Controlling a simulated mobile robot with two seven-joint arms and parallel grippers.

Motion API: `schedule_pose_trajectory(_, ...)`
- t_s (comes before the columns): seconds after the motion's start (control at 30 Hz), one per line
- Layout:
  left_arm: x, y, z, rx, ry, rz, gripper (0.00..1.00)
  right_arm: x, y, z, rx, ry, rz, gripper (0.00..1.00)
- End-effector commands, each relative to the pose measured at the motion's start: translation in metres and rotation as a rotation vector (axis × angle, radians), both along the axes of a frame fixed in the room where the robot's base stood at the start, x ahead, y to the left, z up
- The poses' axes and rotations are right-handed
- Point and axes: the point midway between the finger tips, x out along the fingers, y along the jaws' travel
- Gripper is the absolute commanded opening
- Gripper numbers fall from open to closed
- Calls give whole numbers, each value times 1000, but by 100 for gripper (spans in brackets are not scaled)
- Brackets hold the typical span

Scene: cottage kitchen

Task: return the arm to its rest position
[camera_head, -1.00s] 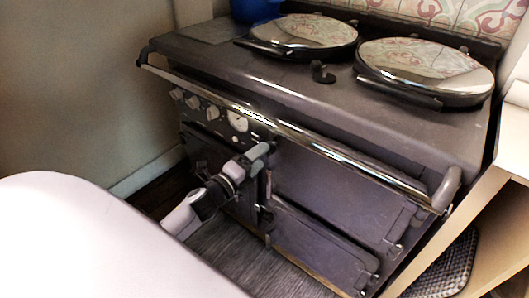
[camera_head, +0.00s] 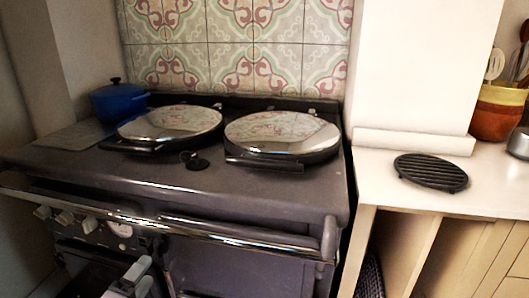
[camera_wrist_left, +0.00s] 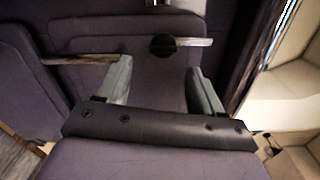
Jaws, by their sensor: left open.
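My left gripper (camera_head: 132,280) shows at the bottom left of the head view, in front of the dark range cooker (camera_head: 240,205). In the left wrist view my left gripper (camera_wrist_left: 158,75) has its two fingers wide apart with nothing held between them. Behind the fingers is the cooker's dark front, with a round black knob (camera_wrist_left: 163,46) beyond the gap. Whether a finger touches the front cannot be told. My right gripper is in neither view.
A chrome rail (camera_head: 180,222) runs along the cooker's front. Two domed lids (camera_head: 283,133) and a blue pot (camera_head: 120,102) are on top. At right, a pale counter (camera_head: 500,185) carries a black trivet (camera_head: 431,172) and an orange utensil pot (camera_head: 497,112).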

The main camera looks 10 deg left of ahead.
Motion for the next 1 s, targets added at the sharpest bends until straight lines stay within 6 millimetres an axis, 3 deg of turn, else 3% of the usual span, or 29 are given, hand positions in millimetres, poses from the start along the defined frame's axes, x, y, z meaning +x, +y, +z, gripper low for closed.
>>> schedule_pose_trajectory(0.17, -41, -36, -38, -451, 165, 71, 67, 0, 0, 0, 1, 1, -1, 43)
schedule_pose_trajectory(0.3, -97, -84, -77, -985, 390, 205, 67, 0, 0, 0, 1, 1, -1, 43)
schedule_pose_trajectory(0.5, -182, -162, -107, -1641, 722, 467, 67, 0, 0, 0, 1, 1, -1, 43)
schedule_pose_trajectory(0.6, -179, -157, -77, -1633, 708, 467, 67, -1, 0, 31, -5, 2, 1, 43)
schedule_pose_trajectory(0.73, -181, -153, -53, -1624, 700, 469, 67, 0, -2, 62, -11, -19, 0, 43)
schedule_pose_trajectory(1.0, -185, -147, -13, -1606, 684, 472, 67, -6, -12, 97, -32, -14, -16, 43)
